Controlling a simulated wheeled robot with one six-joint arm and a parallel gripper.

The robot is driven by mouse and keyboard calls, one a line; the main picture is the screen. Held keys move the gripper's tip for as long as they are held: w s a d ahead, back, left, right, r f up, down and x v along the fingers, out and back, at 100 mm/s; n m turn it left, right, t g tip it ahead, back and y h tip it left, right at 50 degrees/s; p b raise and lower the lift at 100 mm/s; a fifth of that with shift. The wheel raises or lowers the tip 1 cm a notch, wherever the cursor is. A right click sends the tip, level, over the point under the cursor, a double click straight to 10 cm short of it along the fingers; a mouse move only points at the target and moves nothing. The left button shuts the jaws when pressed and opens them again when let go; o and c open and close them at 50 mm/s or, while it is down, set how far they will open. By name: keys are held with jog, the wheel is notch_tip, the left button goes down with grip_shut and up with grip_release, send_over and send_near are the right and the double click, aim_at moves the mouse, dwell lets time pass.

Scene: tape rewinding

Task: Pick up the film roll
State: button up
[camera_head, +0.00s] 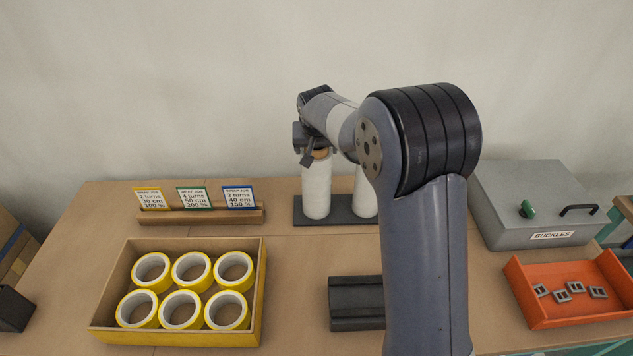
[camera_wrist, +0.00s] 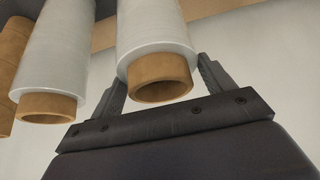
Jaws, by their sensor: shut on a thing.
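A white film roll (camera_head: 316,188) with a brown core stands upright at the left end of a dark base (camera_head: 301,212) near the back of the table. My gripper (camera_head: 314,154) is at its top end. In the wrist view the same film roll (camera_wrist: 154,35) sits between the two fingers of my gripper (camera_wrist: 163,82), which are shut on it near its core end. The roll's lower end appears to be at the base; I cannot tell whether it touches. A second white roll (camera_head: 364,192) stands to the right, partly hidden by my arm; it also shows in the wrist view (camera_wrist: 62,55).
A brown cylinder (camera_wrist: 10,60) shows at the wrist view's left edge. A card holder (camera_head: 200,216) and a box (camera_head: 258,300) of yellow tape rolls are left. A dark block (camera_head: 356,302) lies in front. A grey buckle case (camera_head: 530,190) and orange tray (camera_head: 545,312) are right.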

jog(key=c, duration=0.9)
jog(key=shift+r, duration=0.1)
jog(key=shift+c, duration=0.2)
